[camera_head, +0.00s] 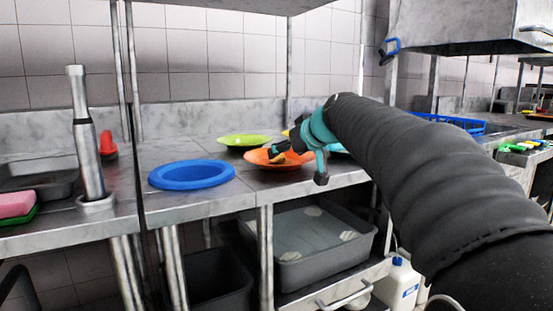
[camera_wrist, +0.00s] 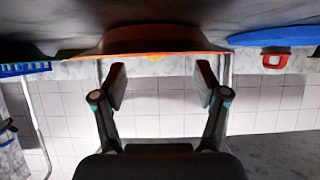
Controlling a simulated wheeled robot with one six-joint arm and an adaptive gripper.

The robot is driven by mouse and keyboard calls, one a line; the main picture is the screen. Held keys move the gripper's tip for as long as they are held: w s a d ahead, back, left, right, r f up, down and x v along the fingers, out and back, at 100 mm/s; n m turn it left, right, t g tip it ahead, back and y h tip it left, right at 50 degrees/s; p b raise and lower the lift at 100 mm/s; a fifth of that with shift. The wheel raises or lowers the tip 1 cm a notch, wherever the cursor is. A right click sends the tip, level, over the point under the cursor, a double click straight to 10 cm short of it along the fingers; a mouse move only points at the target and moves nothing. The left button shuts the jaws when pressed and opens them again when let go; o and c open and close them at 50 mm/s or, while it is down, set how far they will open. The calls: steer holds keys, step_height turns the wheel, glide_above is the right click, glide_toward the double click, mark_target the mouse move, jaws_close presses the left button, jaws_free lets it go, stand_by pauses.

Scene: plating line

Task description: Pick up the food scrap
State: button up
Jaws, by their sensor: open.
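A small brown-orange food scrap (camera_head: 277,159) lies on the orange plate (camera_head: 262,164) on the steel counter in the head view. My gripper (camera_head: 297,162) is open over the right part of this plate, close to the scrap. One dark finger reaches above the scrap; whether it touches cannot be told. In the wrist view the scene is upside down, and my open gripper (camera_wrist: 161,84) has nothing between its fingers. The orange plate (camera_wrist: 150,42) spans the top of that view. The scrap cannot be made out there.
A blue plate (camera_head: 192,174) and a green plate (camera_head: 244,140) stand left of and behind the orange one. A red object (camera_head: 107,144) and a metal post (camera_head: 86,140) are farther left. A blue crate (camera_head: 447,122) is at right. A grey tub (camera_head: 312,245) sits below.

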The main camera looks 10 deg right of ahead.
mark_target(281, 156)
steer(key=x, duration=0.4)
steer(key=shift+w+f, duration=0.2)
steer(key=shift+f, duration=0.1)
steer(key=c, duration=0.9)
steer(key=shift+r, duration=0.1)
